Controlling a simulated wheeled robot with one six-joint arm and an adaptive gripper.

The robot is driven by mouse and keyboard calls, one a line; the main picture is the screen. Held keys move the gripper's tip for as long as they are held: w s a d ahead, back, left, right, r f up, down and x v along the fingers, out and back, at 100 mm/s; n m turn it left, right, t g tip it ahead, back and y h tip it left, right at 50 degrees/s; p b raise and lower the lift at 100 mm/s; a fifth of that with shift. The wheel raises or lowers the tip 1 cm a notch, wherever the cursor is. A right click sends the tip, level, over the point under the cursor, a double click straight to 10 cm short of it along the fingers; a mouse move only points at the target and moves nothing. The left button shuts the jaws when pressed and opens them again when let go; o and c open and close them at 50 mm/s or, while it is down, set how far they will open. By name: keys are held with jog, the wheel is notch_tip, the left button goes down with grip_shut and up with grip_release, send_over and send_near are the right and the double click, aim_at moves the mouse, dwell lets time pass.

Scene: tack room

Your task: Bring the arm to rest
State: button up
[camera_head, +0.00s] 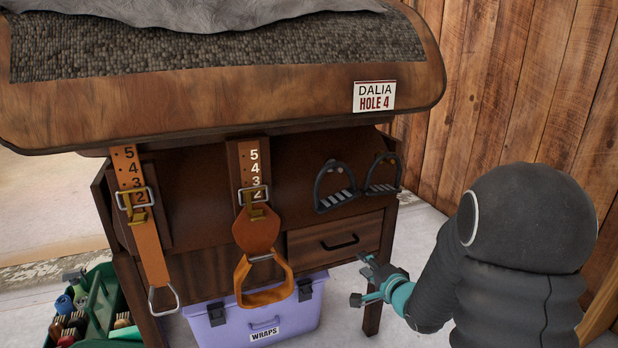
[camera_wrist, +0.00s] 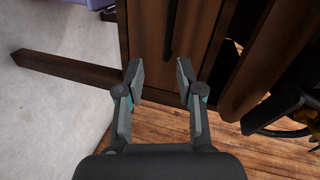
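My gripper (camera_head: 366,279) is at the lower right of the head view, near the right front leg of a wooden saddle stand (camera_head: 200,205). In the wrist view my gripper (camera_wrist: 160,84) has its two fingers apart, with nothing between them. The dark wood of the stand shows beyond the fingertips. My dark, padded arm fills the right side of the head view and is bent, with the gripper pointing left.
Two strap buckles hang on the stand's front, the left strap (camera_head: 146,245) and the right strap (camera_head: 256,228). Black stirrups (camera_head: 336,198) hang above a drawer (camera_head: 334,245). A purple wraps box (camera_head: 235,328) and green tote (camera_head: 108,312) stand below. A plank wall (camera_head: 540,85) is at right.

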jog(key=s+d+f+n+g+h, duration=0.3)
jog(key=d+f+g, duration=0.15)
jog(key=f, duration=0.35)
jog(key=s+d+r+n+g+h, duration=0.1)
jog(key=s+d+n+g+h, duration=0.25)
jog(key=s, duration=0.55)
jog(key=s+a+r+n+y+p, duration=0.1)
jog(key=s+a+r+n, duration=0.2)
jog(key=s+r, duration=0.7)
jog(key=s+a+r+n+y+p, duration=0.1)
jog(key=s+a+r+n, duration=0.2)
jog(key=s+a+r, duration=0.5)
notch_tip(320, 180, up, 2)
jog(key=s, duration=0.2)
jog(key=shift+s+r+g, duration=0.25)
jog(key=shift+s+g, duration=0.05)
jog(key=shift+g, duration=0.1)
jog(key=shift+a+n, duration=0.15)
jog(key=shift+n, duration=0.1)
